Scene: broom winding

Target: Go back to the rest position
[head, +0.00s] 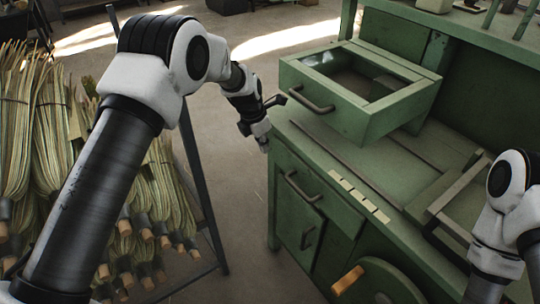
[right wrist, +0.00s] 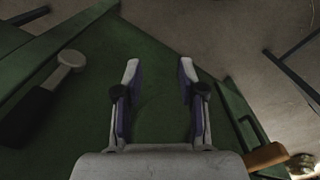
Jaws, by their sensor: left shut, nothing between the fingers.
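My left arm reaches in from the left in the head view. Its gripper (head: 264,146) is shut and empty, over the floor beside the left edge of the green workbench (head: 310,180). My right arm shows at the right edge of the head view, and its gripper is out of that picture. In the right wrist view my right gripper (right wrist: 159,72) is open, its two fingers apart with nothing between them. Green metal surfaces lie beyond the fingers.
A rack with bundled broom fibres (head: 150,195) stands at the left. A wheel with a wooden handle (head: 347,280) is on the bench front. Bare floor (head: 245,220) lies between rack and bench.

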